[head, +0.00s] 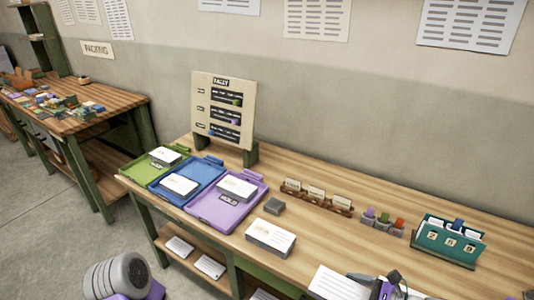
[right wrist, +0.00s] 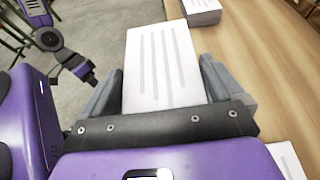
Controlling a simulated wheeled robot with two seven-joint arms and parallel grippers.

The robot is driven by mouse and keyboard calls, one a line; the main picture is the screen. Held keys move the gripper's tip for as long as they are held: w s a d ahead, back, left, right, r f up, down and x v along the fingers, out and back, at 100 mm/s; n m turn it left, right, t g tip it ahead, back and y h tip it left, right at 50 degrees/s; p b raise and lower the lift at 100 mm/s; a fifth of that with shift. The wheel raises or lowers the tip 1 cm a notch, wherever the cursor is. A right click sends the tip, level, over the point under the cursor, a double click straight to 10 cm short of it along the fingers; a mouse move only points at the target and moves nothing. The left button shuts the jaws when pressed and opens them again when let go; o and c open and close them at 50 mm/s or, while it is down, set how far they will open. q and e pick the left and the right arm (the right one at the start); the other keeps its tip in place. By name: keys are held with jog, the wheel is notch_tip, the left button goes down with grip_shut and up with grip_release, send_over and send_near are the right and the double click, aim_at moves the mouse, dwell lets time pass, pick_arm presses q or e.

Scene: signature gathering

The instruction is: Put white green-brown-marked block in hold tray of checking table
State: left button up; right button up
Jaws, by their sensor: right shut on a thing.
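My right gripper (right wrist: 160,90) is shut on a white block (right wrist: 160,65) with grey printed lines. The block lies between the two grey fingers, its far end sticking out beyond them. In the head view the white block (head: 338,284) shows at the bottom edge, by the table's front. Its green-brown marking cannot be made out. The purple hold tray (head: 212,218) is on the checking table, with a white block (head: 238,187) and a HOLD label in it. My left gripper (right wrist: 84,72) shows small in the right wrist view; its jaw state is unclear.
Blue (head: 170,197) and green (head: 146,170) trays, each holding a white block, sit left of the purple one. Another white block (head: 270,237) and a grey block (head: 274,206) lie right of it. A tally board (head: 222,108) stands behind. Card holders (head: 317,198) line the back.

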jog(key=shift+m+t, duration=0.3)
jog(key=w+a+f, duration=0.1)
jog(key=f, duration=0.1)
jog(key=w+a+f, duration=0.3)
jog(key=w+f, duration=0.1)
jog(key=shift+a+f, duration=0.15)
jog(key=shift+a, duration=0.1)
jog(key=shift+s, duration=0.15)
